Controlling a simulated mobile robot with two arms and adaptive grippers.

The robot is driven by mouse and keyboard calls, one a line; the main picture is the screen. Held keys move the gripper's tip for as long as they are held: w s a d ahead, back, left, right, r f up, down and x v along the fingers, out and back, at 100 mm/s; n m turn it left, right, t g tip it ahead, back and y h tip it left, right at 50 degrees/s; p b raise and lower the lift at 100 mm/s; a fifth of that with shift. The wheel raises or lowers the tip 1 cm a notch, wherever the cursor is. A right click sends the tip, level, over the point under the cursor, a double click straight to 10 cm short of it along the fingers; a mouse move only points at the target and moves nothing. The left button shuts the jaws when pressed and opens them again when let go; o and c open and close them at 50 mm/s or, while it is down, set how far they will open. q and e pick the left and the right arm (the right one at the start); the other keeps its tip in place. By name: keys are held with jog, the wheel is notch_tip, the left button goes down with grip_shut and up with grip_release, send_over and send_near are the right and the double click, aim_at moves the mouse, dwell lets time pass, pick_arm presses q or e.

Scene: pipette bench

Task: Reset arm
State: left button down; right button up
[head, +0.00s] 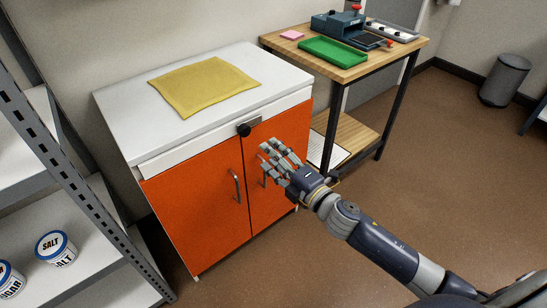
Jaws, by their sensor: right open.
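My right gripper (277,158) is a grey hand with its fingers spread open and empty. It shows in the middle of the head view, in front of the right orange door of the cabinet (195,210). Its arm comes in from the lower right. I cannot tell whether the fingers touch the door or its handle (264,170), which they partly cover. My left gripper is not in view.
A yellow cloth (205,86) lies on the white cabinet top. A wooden table (395,52) with a green tray (333,51) stands behind to the right. A bin (504,80) stands far right; brown floor between is clear.

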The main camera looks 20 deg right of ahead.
dwell(0.3)
jog(key=s+d+f+m+g+h, duration=0.25)
jog(key=s+f+m, duration=0.25)
jog(key=f, duration=0.6)
jog(key=s+d+f+m+g+h, duration=0.25)
jog(key=s+f+m, duration=0.25)
jog(key=f, duration=0.6)
jog(key=s+d+f+m+g+h, duration=0.2)
jog(key=s+f+m+g, duration=0.25)
jog(key=f, duration=0.65)
jog(key=s+a+f+m+g, duration=0.25)
jog(key=s+f, duration=0.25)
jog(key=s, duration=0.4)
jog(key=s+a+f+m+g, duration=0.25)
jog(key=s+f, duration=0.25)
jog(key=s, duration=0.3)
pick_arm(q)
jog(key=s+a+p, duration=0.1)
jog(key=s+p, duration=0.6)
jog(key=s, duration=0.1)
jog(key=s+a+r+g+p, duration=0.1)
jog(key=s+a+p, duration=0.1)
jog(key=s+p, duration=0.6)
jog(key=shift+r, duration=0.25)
pick_arm(e)
jog(key=s+d+g, duration=0.1)
jog(key=s+d, duration=0.2)
jog(key=s, duration=1.4)
jog(key=shift+s+r+y, duration=0.35)
jog(key=shift+y, duration=0.05)
